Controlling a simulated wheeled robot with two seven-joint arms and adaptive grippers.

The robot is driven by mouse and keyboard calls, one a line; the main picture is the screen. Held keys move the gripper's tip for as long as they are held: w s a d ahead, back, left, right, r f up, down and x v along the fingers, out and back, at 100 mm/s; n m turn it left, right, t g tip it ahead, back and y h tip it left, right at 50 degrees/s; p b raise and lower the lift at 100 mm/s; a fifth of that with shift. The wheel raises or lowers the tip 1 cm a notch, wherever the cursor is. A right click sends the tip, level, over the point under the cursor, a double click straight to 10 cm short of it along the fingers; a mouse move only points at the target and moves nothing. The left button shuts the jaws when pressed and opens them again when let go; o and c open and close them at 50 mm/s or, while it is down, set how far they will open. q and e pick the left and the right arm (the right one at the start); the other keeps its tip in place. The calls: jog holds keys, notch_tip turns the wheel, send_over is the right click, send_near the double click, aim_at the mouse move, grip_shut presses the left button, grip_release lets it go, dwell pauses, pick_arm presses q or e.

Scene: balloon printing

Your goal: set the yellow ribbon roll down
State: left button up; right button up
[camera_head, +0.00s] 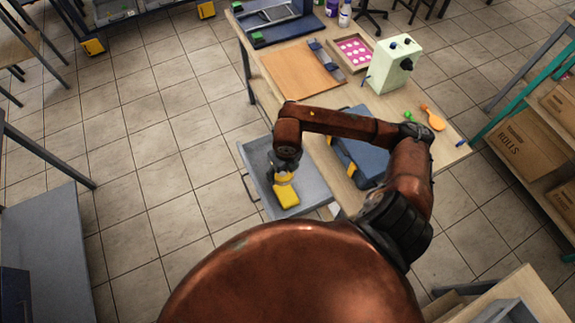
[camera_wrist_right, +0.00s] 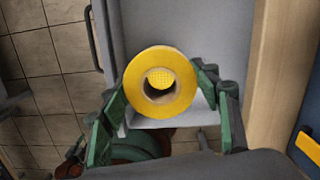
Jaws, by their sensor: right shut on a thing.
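The yellow ribbon roll (camera_wrist_right: 133,78) sits between the green fingers of my right gripper (camera_wrist_right: 162,110) in the right wrist view, its round end and hollow core facing the camera. A brighter yellow patch shows through the core; I cannot tell what it is. In the head view my right gripper (camera_head: 284,176) points down over the open grey drawer (camera_head: 263,163), with yellow (camera_head: 287,197) showing just below it. The gripper is shut on the roll. Whether the roll touches the drawer floor is hard to tell. My left gripper is not in view.
The wooden table (camera_head: 345,195) stands right beside the drawer, carrying a blue case (camera_head: 362,150), a pale green machine (camera_head: 392,66), an orange balloon (camera_head: 433,118) and a pink-dotted tray (camera_head: 338,58). The drawer handle (camera_head: 248,187) is on its left.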

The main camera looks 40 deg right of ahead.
jog(key=w+d+f, duration=0.1)
jog(key=w+f, duration=0.2)
jog(key=w, duration=0.1)
jog(key=w+d+f+b, duration=0.1)
jog(key=w+f, duration=0.2)
jog(key=w, duration=0.1)
jog(key=w+d+f+b, duration=0.1)
jog(key=w+f, duration=0.2)
jog(key=w, duration=0.1)
jog(key=shift+d, duration=0.15)
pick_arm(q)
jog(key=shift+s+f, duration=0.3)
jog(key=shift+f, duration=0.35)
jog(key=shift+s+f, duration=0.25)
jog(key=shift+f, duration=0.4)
pick_arm(e)
jog(key=shift+w+d+f, duration=0.1)
jog(key=shift+w+f, duration=0.05)
jog(key=shift+f, duration=0.75)
jog(key=shift+w+f, duration=0.15)
jog(key=shift+f, duration=0.75)
jog(key=shift+f, duration=0.1)
jog(key=o, duration=0.7)
jog(key=shift+f+b, duration=0.1)
jog(key=shift+b, duration=0.2)
jog(key=o, duration=0.5)
